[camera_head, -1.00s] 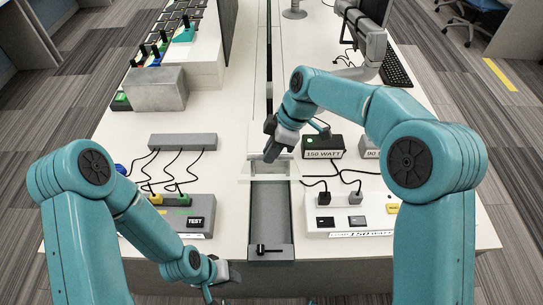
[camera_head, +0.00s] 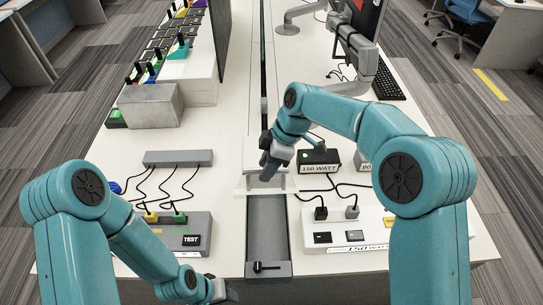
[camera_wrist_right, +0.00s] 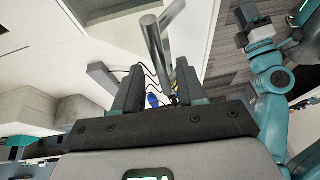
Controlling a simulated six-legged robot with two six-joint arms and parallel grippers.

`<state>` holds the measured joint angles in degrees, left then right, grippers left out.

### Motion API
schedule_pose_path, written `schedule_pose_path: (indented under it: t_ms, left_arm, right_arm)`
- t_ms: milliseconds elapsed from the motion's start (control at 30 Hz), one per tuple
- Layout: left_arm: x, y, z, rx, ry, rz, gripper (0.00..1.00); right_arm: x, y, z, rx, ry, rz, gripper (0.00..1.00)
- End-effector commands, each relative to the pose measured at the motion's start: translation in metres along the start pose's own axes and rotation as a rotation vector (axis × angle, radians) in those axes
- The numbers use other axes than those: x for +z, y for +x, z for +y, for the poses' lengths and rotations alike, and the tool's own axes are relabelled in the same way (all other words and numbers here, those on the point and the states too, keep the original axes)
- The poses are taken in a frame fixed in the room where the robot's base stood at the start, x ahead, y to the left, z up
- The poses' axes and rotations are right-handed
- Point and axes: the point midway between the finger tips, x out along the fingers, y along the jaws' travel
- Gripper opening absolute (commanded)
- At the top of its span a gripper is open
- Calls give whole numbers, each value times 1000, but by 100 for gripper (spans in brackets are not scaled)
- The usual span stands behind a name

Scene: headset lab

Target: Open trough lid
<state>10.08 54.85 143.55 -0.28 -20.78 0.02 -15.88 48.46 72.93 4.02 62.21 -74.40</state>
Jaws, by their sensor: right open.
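The trough (camera_head: 267,228) is a long grey channel down the middle of the white desk. Its near part is uncovered, with a small black lever (camera_head: 266,267) at the front end. White lid panels (camera_head: 247,184) lie across it farther back. My right gripper (camera_head: 267,168) is over these panels, pointing down. In the right wrist view its fingers (camera_wrist_right: 157,92) are apart, and a metal bar handle (camera_wrist_right: 153,45) stands in front of and between them; I cannot tell if they touch. My left gripper (camera_head: 222,293) is low at the front edge, partly cut off, its jaws unclear.
A 150 watt box (camera_head: 318,161) and a white socket panel (camera_head: 345,230) with cables stand right of the trough. A grey test box (camera_head: 185,237) and a cable bar (camera_head: 177,158) stand left. A grey metal block (camera_head: 149,106) is farther back.

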Motion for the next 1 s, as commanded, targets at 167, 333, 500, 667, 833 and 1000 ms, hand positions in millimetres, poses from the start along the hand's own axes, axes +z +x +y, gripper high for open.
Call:
schedule_pose_path:
  t_ms: [167,333,500,667,833,1000]
  left_arm:
    - [-1,5,-2,0,0,1,43]
    - [0,8,-3,0,0,1,43]
    - [0,6,-2,0,0,1,43]
    - [0,2,-1,0,0,1,43]
    - [0,0,0,0,0,1,43]
    - [0,0,0,0,0,1,43]
  right_arm:
    - [0,-25,0,7,0,2,40]
    - [0,-72,-1,10,0,2,40]
    - [-1,-117,-3,11,-1,1,40]
    - [-1,-147,-5,9,-1,1,40]
    - [-1,-162,-6,8,-2,0,40]
    - [0,-164,-6,6,-2,-1,40]
